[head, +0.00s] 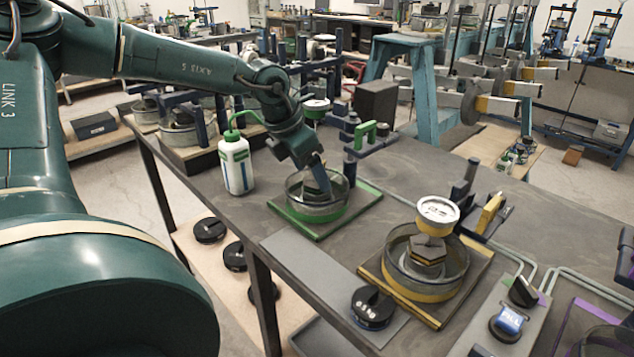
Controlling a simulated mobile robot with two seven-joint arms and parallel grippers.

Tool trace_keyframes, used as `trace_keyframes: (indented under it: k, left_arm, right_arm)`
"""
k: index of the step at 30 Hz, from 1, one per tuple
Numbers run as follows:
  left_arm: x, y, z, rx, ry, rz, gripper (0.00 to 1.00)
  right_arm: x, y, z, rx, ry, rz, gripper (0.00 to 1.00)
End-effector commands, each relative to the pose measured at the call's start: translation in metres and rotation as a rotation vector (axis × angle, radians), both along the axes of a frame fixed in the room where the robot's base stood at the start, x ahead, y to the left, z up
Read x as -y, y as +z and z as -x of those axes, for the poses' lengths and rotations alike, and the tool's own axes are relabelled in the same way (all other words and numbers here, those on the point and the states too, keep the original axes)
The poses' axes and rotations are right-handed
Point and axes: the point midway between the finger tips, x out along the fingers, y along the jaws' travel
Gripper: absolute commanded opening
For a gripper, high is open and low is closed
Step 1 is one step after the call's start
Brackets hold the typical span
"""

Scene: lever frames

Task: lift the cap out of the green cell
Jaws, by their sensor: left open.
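The green cell (302,215) is a clear round cylinder with a green ring on a green-edged square plate, near the middle of the bench. My left gripper (321,188) comes down from the upper left and reaches in over the cell's rim, its fingers tilted down inside the wall. It is open. I cannot make out the cap inside; the fingers and the cell wall hide it, so I cannot tell if the fingers touch it. My right gripper is not in view.
A white bottle with a green top (236,164) stands close left of the cell. A yellow cell (418,285) with a hexagonal block and gauge (438,209) stands to the right. A green-handled lever (371,135) is behind. A black weight (372,307) lies on a grey strip in front.

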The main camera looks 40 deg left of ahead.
Motion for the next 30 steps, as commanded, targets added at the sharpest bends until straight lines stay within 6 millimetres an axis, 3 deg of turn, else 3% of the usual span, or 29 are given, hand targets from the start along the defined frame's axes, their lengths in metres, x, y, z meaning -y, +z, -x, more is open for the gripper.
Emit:
trace_keyframes:
  k: [5,13,30]
  left_arm:
    - [0.001,-0.016,-0.006,-0.002,0.002,-0.002,0.74]
    - [0.001,-0.017,-0.008,0.002,0.002,-0.001,0.74]
    - [0.001,-0.017,-0.007,0.001,0.002,-0.001,0.29]
  right_arm:
    - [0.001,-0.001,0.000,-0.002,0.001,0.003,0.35]
    - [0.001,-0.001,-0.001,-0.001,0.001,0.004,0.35]
    - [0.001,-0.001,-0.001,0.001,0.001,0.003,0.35]
